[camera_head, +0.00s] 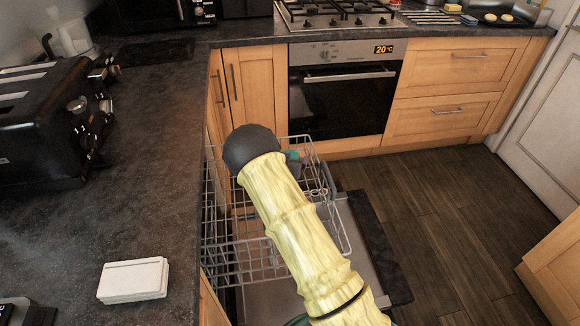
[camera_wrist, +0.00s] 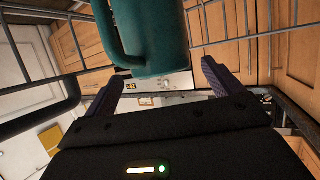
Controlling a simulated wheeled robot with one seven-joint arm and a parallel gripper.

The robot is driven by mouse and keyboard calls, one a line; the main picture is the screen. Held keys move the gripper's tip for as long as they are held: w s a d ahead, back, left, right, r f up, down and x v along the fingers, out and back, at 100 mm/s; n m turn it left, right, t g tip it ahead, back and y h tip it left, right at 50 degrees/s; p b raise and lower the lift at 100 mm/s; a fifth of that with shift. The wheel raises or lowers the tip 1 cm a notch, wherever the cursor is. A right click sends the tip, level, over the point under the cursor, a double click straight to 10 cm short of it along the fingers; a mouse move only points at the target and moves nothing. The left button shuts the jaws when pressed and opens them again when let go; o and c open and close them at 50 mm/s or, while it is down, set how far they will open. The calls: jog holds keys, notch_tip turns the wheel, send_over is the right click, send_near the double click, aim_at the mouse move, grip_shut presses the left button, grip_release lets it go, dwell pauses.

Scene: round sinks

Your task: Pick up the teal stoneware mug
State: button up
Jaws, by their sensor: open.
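The teal stoneware mug (camera_wrist: 155,35) fills the top middle of the wrist view, with its handle at its left and its upper part cut off by the frame edge. In the head view only a small teal patch of the mug (camera_head: 293,157) shows beside my arm, within the wire dishwasher rack (camera_head: 238,262). My gripper (camera_wrist: 161,75) is open, with one dark finger on each side of the mug's near end in the picture. I cannot tell whether either finger touches it. In the head view my arm hides the gripper and most of the mug.
Rack wires (camera_wrist: 240,38) run close around the mug and fingers. The dark worktop (camera_head: 150,225) lies left of the rack, with a black toaster (camera_head: 40,130) and a white block (camera_head: 133,280) on it. An oven (camera_head: 342,95) stands behind. Floor at the right is clear.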

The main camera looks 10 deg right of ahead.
aim_at(291, 153)
jog(key=x, duration=0.4)
jog(key=shift+w+a+f+b, duration=0.1)
jog(key=shift+w+f+b, duration=0.1)
jog(key=shift+b, duration=0.1)
jog(key=shift+w, duration=0.15)
jog(key=c, duration=1.3)
notch_tip(291, 153, up, 10)
jog(key=shift+r+p, duration=0.1)
jog(key=shift+p, duration=0.6)
